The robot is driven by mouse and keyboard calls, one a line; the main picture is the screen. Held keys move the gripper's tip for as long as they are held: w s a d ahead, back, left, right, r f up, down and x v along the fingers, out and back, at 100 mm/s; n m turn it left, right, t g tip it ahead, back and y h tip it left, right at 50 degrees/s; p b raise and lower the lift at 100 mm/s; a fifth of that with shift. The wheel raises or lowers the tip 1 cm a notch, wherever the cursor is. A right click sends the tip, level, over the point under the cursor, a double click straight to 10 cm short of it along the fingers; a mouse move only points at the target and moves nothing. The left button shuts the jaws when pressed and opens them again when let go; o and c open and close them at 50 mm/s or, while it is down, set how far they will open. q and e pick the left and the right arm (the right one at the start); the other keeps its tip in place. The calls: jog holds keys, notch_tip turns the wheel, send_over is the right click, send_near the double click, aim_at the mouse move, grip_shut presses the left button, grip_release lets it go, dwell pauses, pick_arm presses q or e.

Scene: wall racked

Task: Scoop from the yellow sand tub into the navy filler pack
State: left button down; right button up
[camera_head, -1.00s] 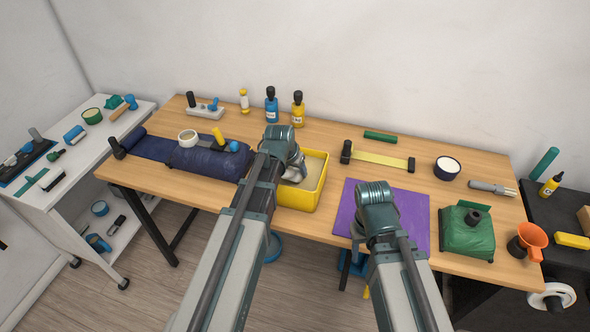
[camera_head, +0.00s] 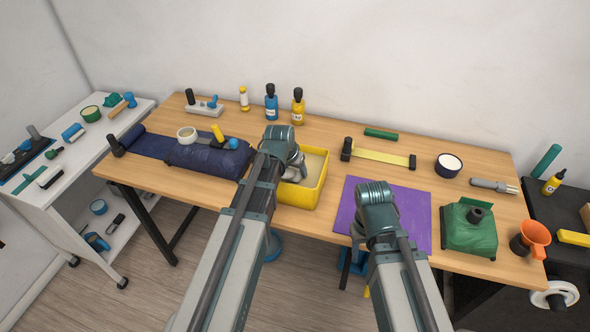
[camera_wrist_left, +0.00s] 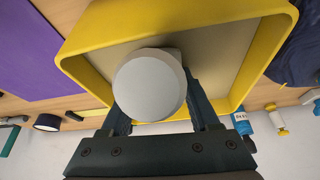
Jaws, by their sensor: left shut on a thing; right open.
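The yellow sand tub (camera_head: 305,194) stands at the table's front edge, with pale sand inside. My left gripper (camera_wrist_left: 160,118) is shut on a grey scoop (camera_wrist_left: 148,85) with a round end. The scoop is over the tub's opening in the left wrist view; I cannot tell whether it touches the sand or holds any. The navy filler pack (camera_head: 205,158) lies left of the tub; its opening is not clear to me. My right gripper (camera_head: 362,232) is open over the purple mat, its fingers mostly hidden by my wrist.
A tape roll (camera_head: 187,134) and a yellow-handled tool (camera_head: 217,133) are at the pack's back edge. Blue (camera_head: 271,104) and yellow (camera_head: 298,107) bottles stand behind the tub. The purple mat (camera_head: 412,205) and a green pack (camera_head: 469,230) lie to the right.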

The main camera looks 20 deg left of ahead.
pick_arm(q)
jog(key=shift+s+f, duration=0.1)
jog(key=shift+s, duration=0.05)
jog(key=t+b, duration=0.2)
jog(key=s+t+b, duration=0.1)
jog(key=b, duration=0.1)
jog(key=shift+t+h, duration=0.3)
jog(key=shift+t, duration=0.1)
jog(key=shift+w+r+t+b, duration=0.1)
jog(key=shift+r+t+b, duration=0.15)
jog(key=shift+t+b, duration=0.5)
jog(key=shift+r, duration=0.15)
notch_tip(320, 180, up, 13)
jog(key=p, duration=1.3)
jog(key=shift+w+a, duration=0.1)
